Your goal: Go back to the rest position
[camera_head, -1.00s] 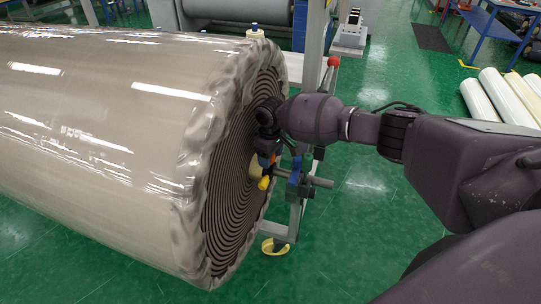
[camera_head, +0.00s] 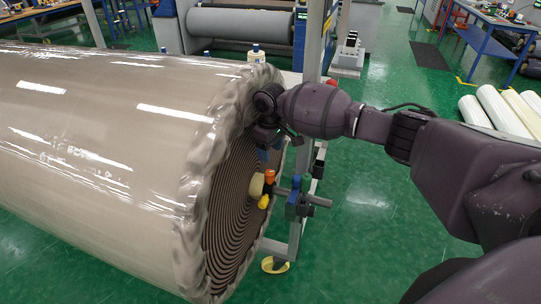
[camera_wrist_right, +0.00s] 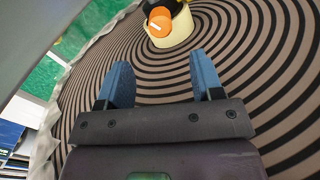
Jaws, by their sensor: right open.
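My right gripper (camera_head: 266,152) is in front of the end face of a large wrapped roll (camera_head: 120,130), above the core. In the right wrist view its two blue fingers (camera_wrist_right: 162,82) are apart, with nothing between them. The roll's spiral end face (camera_wrist_right: 270,65) fills most of that view. A pale core with an orange-tipped part (camera_wrist_right: 160,22) lies beyond the fingertips. In the head view the orange and yellow part (camera_head: 267,190) sits at the core, just below the gripper. My left gripper is not in view.
A metal stand with a blue clamp (camera_head: 298,206) and a bar holds the roll at its core. White rolls (camera_head: 505,112) lie on the green floor (camera_head: 370,220) at right. A blue-legged table (camera_head: 490,40) stands behind them. Open floor lies between.

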